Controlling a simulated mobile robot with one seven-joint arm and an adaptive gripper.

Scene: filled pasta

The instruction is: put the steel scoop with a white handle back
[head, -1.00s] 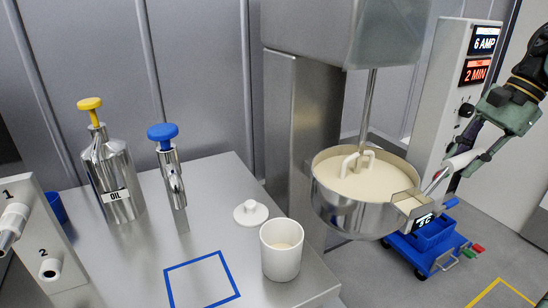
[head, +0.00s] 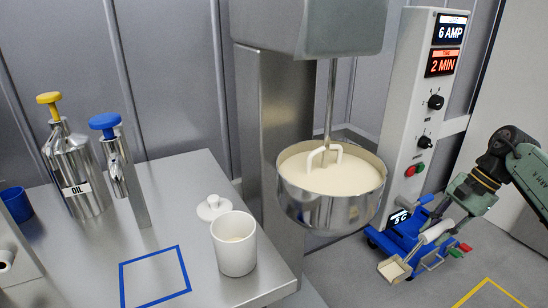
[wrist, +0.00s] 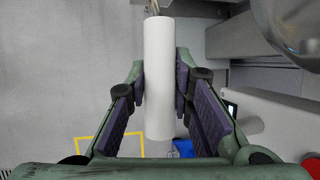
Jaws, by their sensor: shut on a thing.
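The steel scoop (head: 395,269) hangs to the right of the mixing bowl, in front of the blue wheeled cart in the head view. Its bowl end points down-left, and its inside looks cream-coloured; I cannot tell whether it holds anything. My gripper (head: 449,222) is shut on its white handle (head: 437,231). In the wrist view the white handle (wrist: 158,75) lies between the pads of my gripper (wrist: 160,88), and the scoop's head is out of clear sight.
The steel mixing bowl (head: 330,203) holds cream mix under a stirrer. The blue cart (head: 405,232) stands on the floor. The steel table (head: 200,176) has a blue square outline (head: 155,277), a white cup (head: 233,246), a lid (head: 213,207) and an oil bottle (head: 75,170). A control panel (head: 425,110) stands behind.

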